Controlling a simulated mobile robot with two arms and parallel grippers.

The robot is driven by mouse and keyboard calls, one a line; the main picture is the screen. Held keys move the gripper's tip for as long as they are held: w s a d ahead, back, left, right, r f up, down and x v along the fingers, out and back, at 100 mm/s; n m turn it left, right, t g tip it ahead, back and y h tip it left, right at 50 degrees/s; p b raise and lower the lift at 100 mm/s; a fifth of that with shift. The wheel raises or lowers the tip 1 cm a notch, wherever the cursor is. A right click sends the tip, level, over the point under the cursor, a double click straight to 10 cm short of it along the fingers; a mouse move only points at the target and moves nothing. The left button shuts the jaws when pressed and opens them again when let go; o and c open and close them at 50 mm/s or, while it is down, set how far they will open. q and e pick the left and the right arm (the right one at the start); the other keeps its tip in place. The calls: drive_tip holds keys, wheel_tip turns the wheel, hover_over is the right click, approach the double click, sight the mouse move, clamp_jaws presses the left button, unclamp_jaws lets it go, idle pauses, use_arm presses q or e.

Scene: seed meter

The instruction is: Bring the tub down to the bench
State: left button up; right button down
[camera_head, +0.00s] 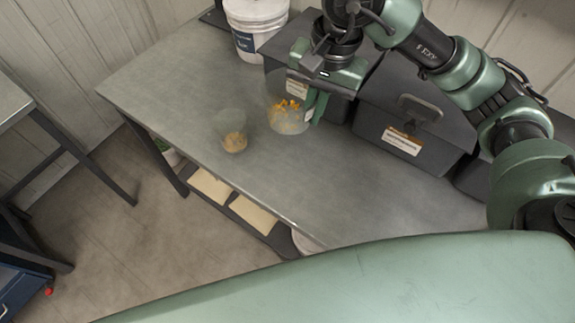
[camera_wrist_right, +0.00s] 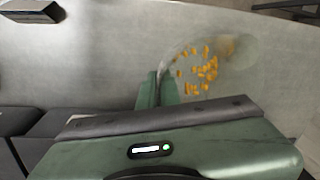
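A clear tub (camera_head: 288,121) with orange-yellow pieces inside is at my right gripper (camera_head: 314,106), over the grey bench. In the right wrist view, the tub (camera_wrist_right: 203,70) shows with its near wall between the two green fingers (camera_wrist_right: 157,90). The right gripper is shut on that wall. Whether the tub's base touches the bench cannot be told. A second clear cup (camera_head: 234,139) with tan contents stands on the bench to the left of the tub; it shows faintly behind the tub in the wrist view. My left gripper is not in view.
Dark lidded bins (camera_head: 417,118) with labels line the back of the bench (camera_head: 340,190). A white bucket (camera_head: 254,28) stands at the back left. The bench's left end and its front right part are clear. A lower shelf holds pale flat items (camera_head: 252,214).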

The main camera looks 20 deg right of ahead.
drive_tip(key=shift+w+a+r, duration=0.1)
drive_tip(key=shift+w, duration=0.05)
drive_tip(key=shift+f+m, duration=0.3)
drive_tip(key=shift+f, duration=0.05)
drive_tip(key=p, duration=0.4)
approach(303, 173)
drive_tip(key=f, duration=0.5)
drive_tip(key=shift+w+a+f, duration=0.15)
drive_tip(key=shift+w+a, duration=0.1)
drive_tip(key=shift+a, duration=0.05)
drive_tip(key=shift+f, duration=0.3)
drive_tip(key=shift+f, duration=0.15)
drive_tip(key=c, duration=1.6)
unclamp_jaws()
